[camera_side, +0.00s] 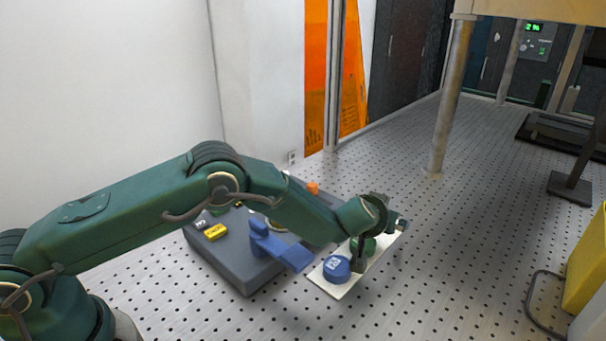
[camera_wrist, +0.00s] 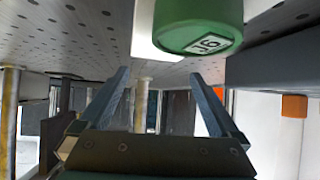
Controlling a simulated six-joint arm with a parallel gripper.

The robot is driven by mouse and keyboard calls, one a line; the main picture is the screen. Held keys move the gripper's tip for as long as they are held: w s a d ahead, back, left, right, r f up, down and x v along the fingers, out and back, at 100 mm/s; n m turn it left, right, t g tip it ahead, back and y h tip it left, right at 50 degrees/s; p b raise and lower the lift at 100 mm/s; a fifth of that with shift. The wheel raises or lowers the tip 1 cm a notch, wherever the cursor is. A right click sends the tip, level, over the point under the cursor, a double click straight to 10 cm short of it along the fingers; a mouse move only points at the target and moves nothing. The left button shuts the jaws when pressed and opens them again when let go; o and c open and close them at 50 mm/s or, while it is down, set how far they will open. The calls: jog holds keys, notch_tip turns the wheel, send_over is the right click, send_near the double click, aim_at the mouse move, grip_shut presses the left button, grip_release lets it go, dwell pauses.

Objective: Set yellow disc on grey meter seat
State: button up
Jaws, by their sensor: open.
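A blue disc (camera_side: 337,270) and a green disc (camera_side: 364,245) sit on that tray. My gripper (camera_side: 380,242) is over the tray near the green disc, its jaws apart. In the wrist view the open jaws (camera_wrist: 160,75) hold nothing, and a green labelled disc (camera_wrist: 198,28) shows beyond them. The grey meter (camera_side: 242,284) stands left of the tray. Its seat is mostly hidden behind my arm; a pale curved edge (camera_side: 274,227) shows there.
A metal post (camera_side: 452,95) stands behind.

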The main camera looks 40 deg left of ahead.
jog(key=shift+f, duration=0.7)
jog(key=shift+v, duration=0.95)
jog(key=v, duration=0.3)
jog(key=s+a+r+t+h, duration=0.1)
jog(key=a+r+t, duration=0.15)
jog(key=r, duration=0.95)
jog(key=s+a+r+t+h, duration=0.1)
jog(key=a+r, duration=0.2)
jog(key=r, duration=0.8)
jog(key=s+r+m+h, duration=0.1)
jog(key=s+r, duration=0.3)
jog(key=s, duration=0.1)
jog(key=shift+s+r+h, duration=0.25)
jog(key=shift+s+h, duration=0.05)
jog(key=shift+s, duration=0.05)
jog(key=shift+a, duration=0.1)
